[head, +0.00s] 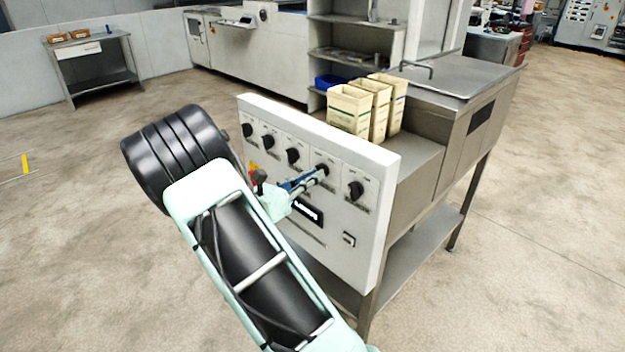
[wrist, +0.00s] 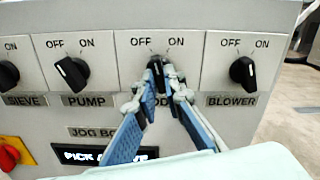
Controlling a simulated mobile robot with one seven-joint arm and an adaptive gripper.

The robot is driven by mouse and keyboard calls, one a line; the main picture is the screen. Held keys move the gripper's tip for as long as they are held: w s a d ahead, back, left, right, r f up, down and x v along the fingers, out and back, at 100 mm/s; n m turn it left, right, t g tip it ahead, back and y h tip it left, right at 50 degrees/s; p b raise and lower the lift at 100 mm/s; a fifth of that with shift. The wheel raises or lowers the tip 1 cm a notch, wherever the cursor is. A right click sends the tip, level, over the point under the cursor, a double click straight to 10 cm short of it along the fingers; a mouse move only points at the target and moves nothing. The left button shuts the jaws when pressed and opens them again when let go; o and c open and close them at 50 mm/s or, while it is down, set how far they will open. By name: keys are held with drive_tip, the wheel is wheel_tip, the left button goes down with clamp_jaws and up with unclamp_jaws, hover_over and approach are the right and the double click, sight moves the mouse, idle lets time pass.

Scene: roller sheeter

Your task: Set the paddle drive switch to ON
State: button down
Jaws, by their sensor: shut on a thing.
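The control panel (head: 335,215) carries a row of black rotary switches, each marked OFF at left and ON at right. The paddle switch (wrist: 155,64) is between the pump and blower switches; its label is mostly hidden behind the fingers, with only a few letters showing. My gripper (wrist: 161,77) reaches it from below, its blue-padded fingers shut with the tips on either side of the knob. In the head view my gripper (head: 318,174) is at the fourth knob. The knob's top looks near upright; its exact pointing is hard to tell.
The pump switch (wrist: 72,73) and blower switch (wrist: 243,73) stand close on either side, both pointing toward OFF. A red-and-yellow switch (wrist: 12,153) and a display (wrist: 100,155) are lower on the panel. Cream bins (head: 350,110) stand behind the panel.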

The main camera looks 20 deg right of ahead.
drive_tip(key=shift+m+b, duration=2.55)
drive_tip(key=shift+m, duration=1.35)
drive_tip(key=c, duration=2)
unclamp_jaws()
drive_tip(key=v, duration=1.2)
